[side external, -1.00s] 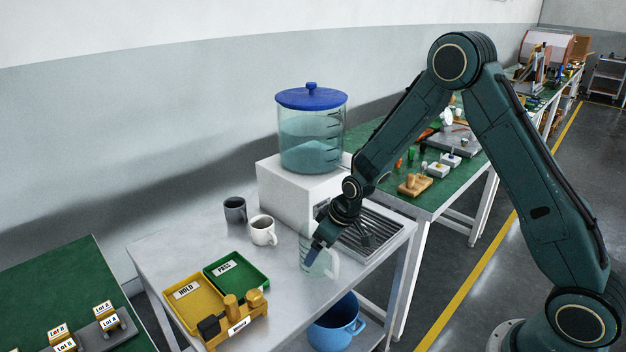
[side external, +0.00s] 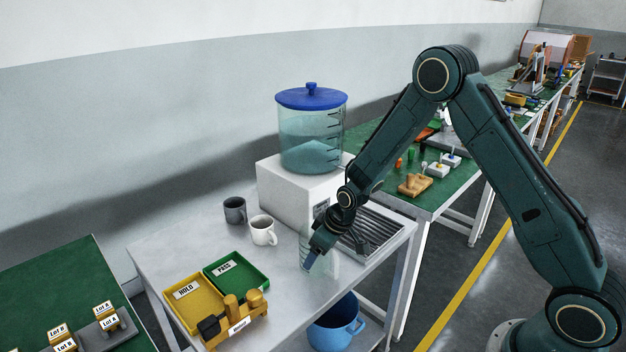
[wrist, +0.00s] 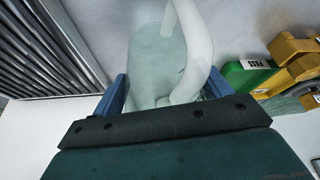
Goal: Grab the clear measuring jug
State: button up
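The clear measuring jug (side external: 327,265) stands on the grey metal table in front of the white machine, partly hidden by my gripper (side external: 311,258). In the wrist view the jug (wrist: 155,55) lies between the two blue fingers of my gripper (wrist: 168,92), with its pale curved handle (wrist: 195,45) toward the right finger. The fingers are spread on either side of the jug. A firm grip on it does not show.
The white machine (side external: 285,190) carries a blue-lidded tank (side external: 311,130), and its drip grate (side external: 375,232) is close to the right. Two mugs (side external: 235,210) (side external: 263,231) stand behind left. The green tray (side external: 240,284), yellow tray (side external: 190,312) and yellow holder (side external: 240,315) are front left.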

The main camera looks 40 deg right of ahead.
jog(key=c, duration=0.5)
jog(key=shift+r, duration=0.15)
notch_tip(320, 180, up, 20)
jog(key=shift+f, duration=0.1)
dwell(0.5)
jog(key=shift+f, duration=0.1)
dwell(0.4)
